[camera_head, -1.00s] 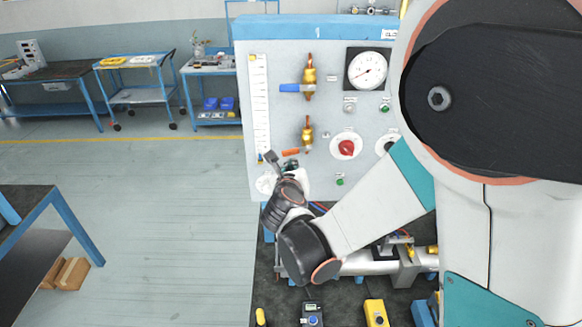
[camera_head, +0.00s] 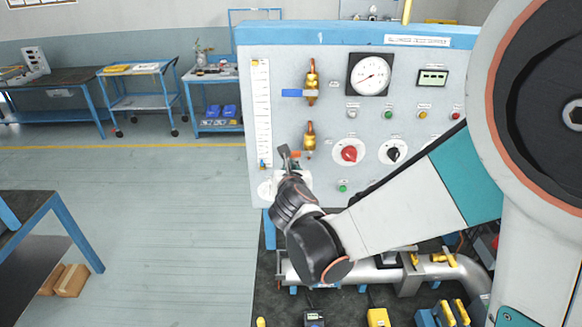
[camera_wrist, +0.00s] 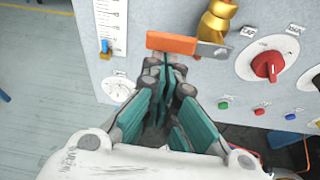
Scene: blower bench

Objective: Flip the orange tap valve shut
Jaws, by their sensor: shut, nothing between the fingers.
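The orange tap valve's handle (camera_wrist: 172,43) lies roughly level across the lower brass valve body (camera_wrist: 216,22) on the panel, pointing left in the wrist view. In the head view, the brass body (camera_head: 309,138) shows and only a small part of the orange handle (camera_head: 296,154) is visible beside my gripper (camera_head: 288,151). In the wrist view my gripper (camera_wrist: 165,65) is shut and empty, its tips just below the handle's middle. I cannot tell whether they touch it.
A second brass valve with a blue handle (camera_head: 294,93) sits above. A gauge (camera_head: 369,74), a red knob (camera_head: 348,153) and a black knob (camera_head: 393,152) are to the right. A vertical scale (camera_head: 261,110) is at the left. Pipework (camera_head: 375,270) runs below.

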